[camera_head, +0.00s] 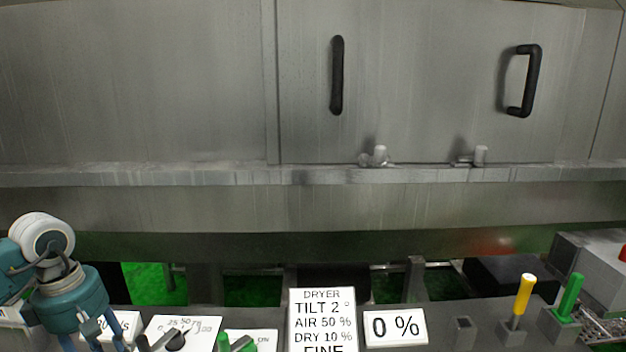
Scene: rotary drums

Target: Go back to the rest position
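My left arm comes in at the lower left, with a white joint and a teal wrist. My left gripper (103,335) points down over the left end of the control panel. The bottom edge of the picture cuts it off, so I cannot tell whether its fingers are open or shut. No held object shows. My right arm and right gripper are not in view.
A dial (175,341) marked 25 50 75 and a green switch (223,341) sit near my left gripper. A dryer sign (321,318), a 0 % display (394,327), a yellow lever (523,295) and a green lever (570,296) stand rightward. Behind is a metal housing (150,90) with black handles (337,75).

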